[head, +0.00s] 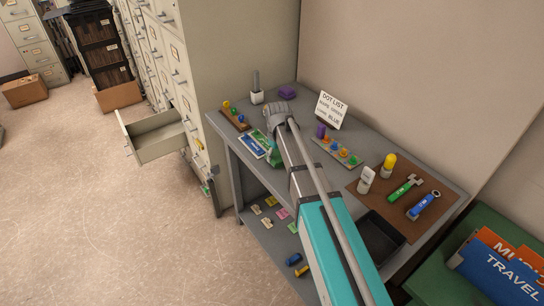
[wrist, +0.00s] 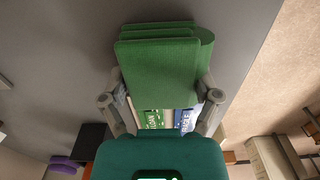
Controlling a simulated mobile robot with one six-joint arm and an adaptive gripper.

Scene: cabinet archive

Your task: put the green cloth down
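The green cloth (wrist: 157,72) is folded in layers and fills the space between my fingers in the wrist view. My gripper (wrist: 160,88) has a finger against each side edge of it, shut on the cloth. In the head view, a small part of the cloth (head: 275,154) shows beside my arm, over the grey table (head: 232,152); my arm hides the rest. A green card and a blue card (wrist: 184,121) lie behind the cloth in the wrist view. I cannot tell whether the cloth touches the table.
Green and blue cards (head: 252,143) lie left of my arm. A peg strip (head: 236,117), pen cup (head: 257,96), sign (head: 331,109) and second peg strip (head: 338,152) stand around. A brown mat (head: 377,186) holds tools at right. An open drawer (head: 160,142) juts out at left.

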